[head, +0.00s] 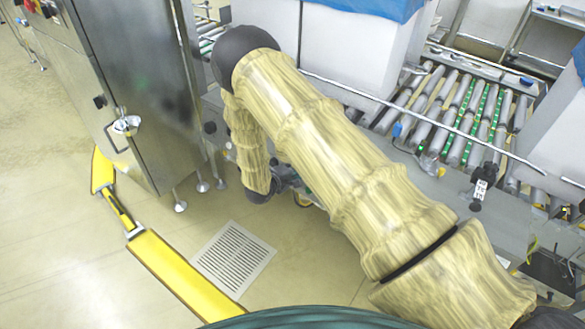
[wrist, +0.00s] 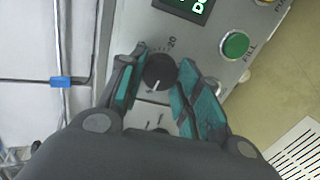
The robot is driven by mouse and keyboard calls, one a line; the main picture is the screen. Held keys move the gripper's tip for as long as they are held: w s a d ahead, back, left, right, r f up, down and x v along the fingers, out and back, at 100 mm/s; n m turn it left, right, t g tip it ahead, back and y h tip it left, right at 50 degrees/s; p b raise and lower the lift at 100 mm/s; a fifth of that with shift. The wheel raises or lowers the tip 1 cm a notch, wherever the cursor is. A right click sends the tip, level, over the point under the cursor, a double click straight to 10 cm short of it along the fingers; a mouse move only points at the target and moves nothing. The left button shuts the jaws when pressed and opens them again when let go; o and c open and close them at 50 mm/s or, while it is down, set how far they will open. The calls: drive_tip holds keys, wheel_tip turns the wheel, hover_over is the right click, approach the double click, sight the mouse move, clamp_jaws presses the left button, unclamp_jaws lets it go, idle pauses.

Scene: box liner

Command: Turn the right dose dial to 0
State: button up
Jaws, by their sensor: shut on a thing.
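A round black dial (wrist: 159,72) is on a grey panel in the wrist view, with a printed scale around it and "20" at its upper right. A short white pointer mark on the dial points toward the bottom of the picture, slightly left. My gripper (wrist: 161,66) has its teal-padded fingers on both sides of the dial and is shut on it. Only this one dial shows clearly, and the fingers hide part of its scale. In the head view my arm hides the panel, and the dial cannot be made out.
On the panel, a green FILL button (wrist: 235,45) and a dark display with green characters (wrist: 187,8) are close to the fingers. In the head view a steel cabinet (head: 135,80) stands left, and a roller conveyor (head: 455,110) lies right. A floor grate (head: 233,258) is below.

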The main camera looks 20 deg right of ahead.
drive_tip(key=n, duration=0.6)
drive_tip(key=shift+w+r+h, duration=0.3)
drive_tip(key=shift+w+r, duration=0.05)
drive_tip(key=n, duration=0.6)
drive_tip(key=shift+n, duration=0.3)
drive_tip(key=shift+h, duration=0.3)
drive_tip(key=o, duration=0.9)
drive_tip(key=shift+o, duration=0.8)
drive_tip(key=shift+s+f, duration=0.2)
drive_tip(key=v, duration=1.2)
drive_tip(key=shift+r, duration=0.15)
drive_tip(key=shift+s, duration=0.15)
drive_tip(key=shift+d, duration=0.1)
